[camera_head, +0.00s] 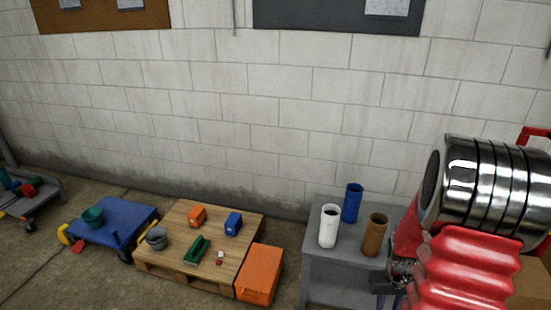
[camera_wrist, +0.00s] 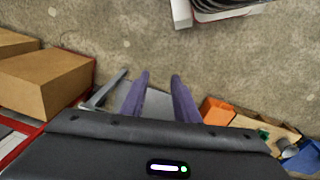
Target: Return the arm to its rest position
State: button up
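My arm, with a red ribbed sleeve and a shiny metal section, fills the right side of the head view. My gripper (camera_wrist: 160,78) shows in the wrist view as two purple fingers, apart, with nothing between their tips. It points at bare concrete floor. In the head view only a little of the gripper shows, low beside the grey table (camera_head: 318,272), partly hidden by my arm.
The grey table bears white (camera_head: 329,226), blue (camera_head: 353,203) and brown (camera_head: 375,235) cylinders close to my arm. An orange bin (camera_head: 259,274) stands beside a wooden pallet (camera_head: 180,225) with small objects. Cardboard boxes (camera_wrist: 45,82) stand left in the wrist view.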

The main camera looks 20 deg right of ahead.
jog(key=s+a+r+n+t, duration=0.2)
jog(key=a+r, duration=1.2)
jog(key=r, duration=0.1)
jog(key=s+a+r+n+t+y, duration=0.1)
jog(key=s+a+r+n+t, duration=0.1)
jog(key=a+r, duration=1.3)
jog(key=shift+s+a+t, duration=0.2)
jog(key=shift+s+t, duration=0.3)
jog(key=shift+t, duration=0.3)
